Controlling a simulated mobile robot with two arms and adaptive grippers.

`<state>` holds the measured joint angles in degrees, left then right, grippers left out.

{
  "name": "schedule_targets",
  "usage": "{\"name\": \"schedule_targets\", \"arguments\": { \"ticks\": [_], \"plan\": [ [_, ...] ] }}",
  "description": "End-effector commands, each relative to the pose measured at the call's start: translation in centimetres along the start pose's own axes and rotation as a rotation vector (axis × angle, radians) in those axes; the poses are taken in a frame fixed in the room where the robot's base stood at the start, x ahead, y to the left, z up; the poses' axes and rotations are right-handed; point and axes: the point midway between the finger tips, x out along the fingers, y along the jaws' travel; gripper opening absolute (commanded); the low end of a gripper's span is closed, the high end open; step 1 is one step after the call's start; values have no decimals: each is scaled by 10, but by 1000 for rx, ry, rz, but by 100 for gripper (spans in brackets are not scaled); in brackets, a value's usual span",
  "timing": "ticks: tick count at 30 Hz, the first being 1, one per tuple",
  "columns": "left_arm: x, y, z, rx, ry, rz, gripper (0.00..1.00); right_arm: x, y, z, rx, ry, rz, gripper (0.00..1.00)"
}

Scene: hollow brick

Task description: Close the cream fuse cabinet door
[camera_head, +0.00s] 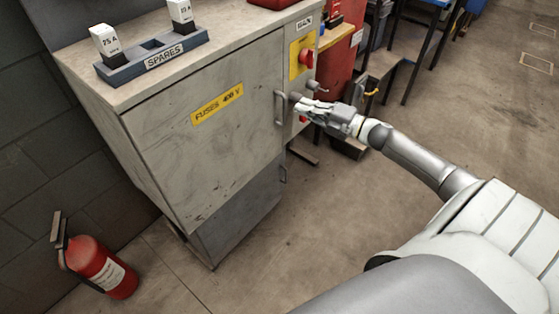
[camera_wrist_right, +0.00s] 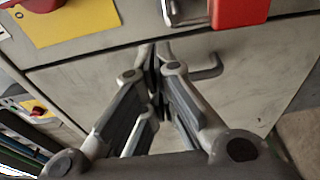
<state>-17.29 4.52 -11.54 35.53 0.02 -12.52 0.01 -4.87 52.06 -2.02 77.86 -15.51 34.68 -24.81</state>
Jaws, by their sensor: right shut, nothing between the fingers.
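The cream fuse cabinet door (camera_head: 210,135) bears a yellow fuses label (camera_head: 217,103) and looks flush, or nearly so, with the cabinet front; a small gap cannot be ruled out. Its bar handle (camera_head: 280,108) is at the right edge. My right gripper (camera_head: 300,106) is shut and empty, just right of the handle. In the right wrist view its fingertips (camera_wrist_right: 158,52) meet in front of the seam beside the door (camera_wrist_right: 255,85), close to the handle (camera_wrist_right: 208,70). Contact cannot be told. My left gripper is not in view.
The cabinet top (camera_head: 125,75) holds a spares rack (camera_head: 155,58) with two fuses. A yellow switch plate (camera_head: 296,62) with a red knob is above my right gripper. A red fire extinguisher (camera_head: 100,268) stands at lower left. The floor before the cabinet is clear.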

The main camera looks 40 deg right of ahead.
Motion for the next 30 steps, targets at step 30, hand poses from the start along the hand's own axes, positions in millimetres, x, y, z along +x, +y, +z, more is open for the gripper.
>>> {"name": "schedule_targets", "arguments": {
  "ticks": [30],
  "plan": [
    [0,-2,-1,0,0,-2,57,-113,-1,0,1,-1,-1,0]
  ]
}}
